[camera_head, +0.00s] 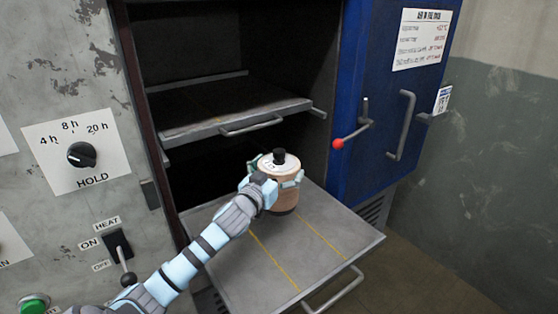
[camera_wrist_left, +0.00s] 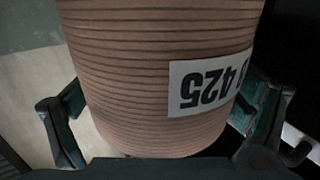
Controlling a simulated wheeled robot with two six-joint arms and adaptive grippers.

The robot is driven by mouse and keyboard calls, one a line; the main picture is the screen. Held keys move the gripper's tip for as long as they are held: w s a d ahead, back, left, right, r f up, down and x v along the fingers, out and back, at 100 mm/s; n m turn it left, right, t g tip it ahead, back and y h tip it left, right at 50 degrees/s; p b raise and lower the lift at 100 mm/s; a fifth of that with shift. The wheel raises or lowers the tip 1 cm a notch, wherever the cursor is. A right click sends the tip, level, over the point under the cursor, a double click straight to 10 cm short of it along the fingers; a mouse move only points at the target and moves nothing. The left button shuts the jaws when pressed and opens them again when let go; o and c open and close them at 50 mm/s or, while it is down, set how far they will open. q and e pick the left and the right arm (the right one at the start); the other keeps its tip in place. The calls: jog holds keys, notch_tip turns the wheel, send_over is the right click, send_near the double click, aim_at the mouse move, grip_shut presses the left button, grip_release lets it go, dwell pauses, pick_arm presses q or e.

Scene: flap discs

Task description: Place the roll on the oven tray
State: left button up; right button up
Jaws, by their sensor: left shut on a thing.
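The roll (camera_head: 282,199) is a light brown, ribbed cylinder with a black knob on top and a dark base. It is upright at the back part of the pulled-out lower oven tray (camera_head: 320,235). I cannot tell whether its base touches the tray. My left gripper (camera_head: 280,182) is shut around the upper part of the roll. In the left wrist view the roll (camera_wrist_left: 150,90) fills the space between the fingers, with a white label reading 425. My right gripper is not in view.
An upper oven tray (camera_head: 235,115) with a handle sits above and behind the roll. The blue oven door (camera_head: 385,100) stands open at the right, with a red-knobbed lever. The grey control panel (camera_head: 60,130) is at the left. The lower tray's front is clear.

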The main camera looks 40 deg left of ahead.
pick_arm(q)
notch_tip(320, 180, down, 5)
jog(key=shift+r+b, duration=0.1)
jog(key=shift+b, duration=0.55)
notch_tip(320, 180, down, 4)
jog(key=shift+d+f+b, duration=0.1)
jog(key=shift+f+b, duration=0.05)
jog(key=shift+b, duration=0.85)
jog(key=o, duration=1.6)
jog(key=shift+s, duration=0.1)
